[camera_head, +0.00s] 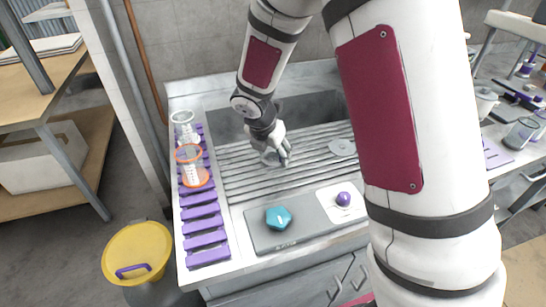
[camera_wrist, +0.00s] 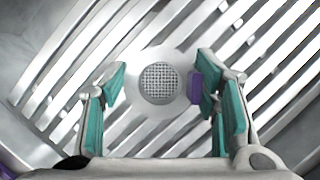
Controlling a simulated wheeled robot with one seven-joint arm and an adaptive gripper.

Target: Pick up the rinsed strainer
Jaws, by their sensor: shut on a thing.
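The strainer (camera_wrist: 160,83) is a pale ring around a round grey mesh, with a purple tab at its right side in the wrist view. In the head view it shows as a small pale disc (camera_head: 268,158) at the fingertips, partly hidden by them. My gripper (camera_head: 280,155) is low over the ribbed drainboard (camera_head: 240,180). I cannot tell whether the strainer is clear of the ribs.
A grey disc (camera_head: 342,147) lies on the drainboard to the right. A purple slotted rack (camera_head: 205,224) with clear orange-rimmed cups (camera_head: 190,155) runs along the left. A yellow-lidded bin (camera_head: 137,250) stands on the floor.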

